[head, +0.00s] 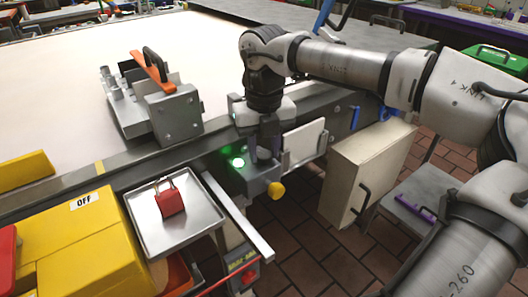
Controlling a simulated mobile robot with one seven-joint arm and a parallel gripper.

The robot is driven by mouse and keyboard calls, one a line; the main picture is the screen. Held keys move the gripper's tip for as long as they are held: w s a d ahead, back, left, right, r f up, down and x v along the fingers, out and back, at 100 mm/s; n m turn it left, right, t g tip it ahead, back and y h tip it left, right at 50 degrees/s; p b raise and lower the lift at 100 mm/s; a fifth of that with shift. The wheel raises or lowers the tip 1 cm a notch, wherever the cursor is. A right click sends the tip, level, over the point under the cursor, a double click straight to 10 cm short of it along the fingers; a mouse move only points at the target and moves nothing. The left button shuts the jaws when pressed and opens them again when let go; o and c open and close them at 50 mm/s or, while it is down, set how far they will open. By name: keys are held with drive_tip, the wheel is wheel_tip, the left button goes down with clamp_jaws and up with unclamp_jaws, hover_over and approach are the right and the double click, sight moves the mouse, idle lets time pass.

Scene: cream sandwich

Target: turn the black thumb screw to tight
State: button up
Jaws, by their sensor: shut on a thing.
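My gripper (264,152) points down at a small grey block (262,178) on the table's front edge, beside a lit green lamp (237,162). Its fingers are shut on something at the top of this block. I take it to be the black thumb screw, but the fingers and wrist hide it, so I cannot see its shape or how far it is turned. A yellow knob (275,190) sticks out of the block's front, just below and right of the fingers.
A metal tray (205,213) with a red padlock (169,198) is at the lower left, beside a yellow box (90,245) marked OFF. A grey clamp fixture with an orange lever (150,65) stands on the pale table. A cream box (368,170) hangs at the right.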

sight(264, 154)
drive_tip(key=shift+m+b, duration=0.3)
drive_tip(key=shift+m, duration=1.3)
drive_tip(key=o, duration=1)
wheel_tip(264, 154, up, 14)
drive_tip(key=shift+f+p, duration=0.1)
drive_tip(key=shift+p, duration=0.6)
